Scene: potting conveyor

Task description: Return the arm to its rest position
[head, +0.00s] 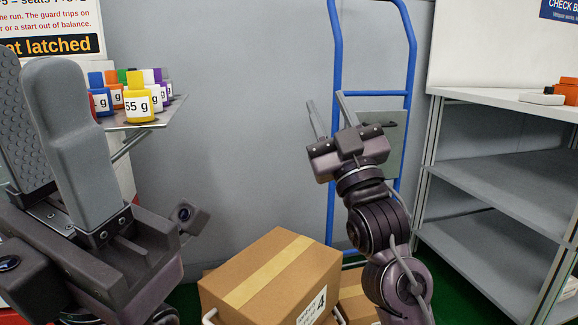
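My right gripper (325,98) stands upright at the middle of the head view, its two thin fingers pointing up with a clear gap between them. It is open and empty, in front of the grey wall and the blue hand truck, touching nothing that I can see. My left gripper (30,62) is large and close at the left edge. Its grey fingers point up, one showing a dimpled inner face, and they stand apart with nothing between them. It partly hides the shelf of weights behind it.
Coloured weights, including a yellow one (138,104) marked 55 g, stand on a shelf (150,124) at left. A cardboard box (270,275) lies low in the middle. A blue hand truck (337,60) leans behind. Grey shelving (490,180) stands at right.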

